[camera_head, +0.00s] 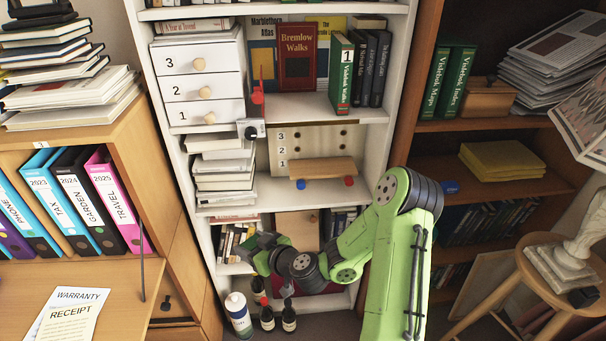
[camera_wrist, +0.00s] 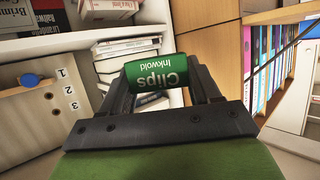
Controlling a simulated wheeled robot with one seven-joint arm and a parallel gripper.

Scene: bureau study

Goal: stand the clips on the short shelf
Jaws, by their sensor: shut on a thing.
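The clips are a green tin (camera_wrist: 152,76) with white lettering "Clips Inkwold", upside down in the wrist view. My gripper (camera_wrist: 152,84) is shut on it, a dark finger at each end. In the head view my gripper (camera_head: 264,243) is low in front of the white bookcase, below the middle shelf; the clips cannot be made out there. A short wooden plank (camera_head: 323,168), apparently the short shelf, has a blue and a red knob at its front. It sits against a pale board (camera_head: 338,141) with holes and rows numbered 1 to 3, above and right of my gripper.
Stacked books (camera_head: 224,168) stand left of the board. A grey bracket with a red part (camera_head: 252,129) sticks out above them. Bottles (camera_head: 239,314) stand on the floor below my gripper. A desk (camera_head: 125,292) is at left. The plank's top looks bare.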

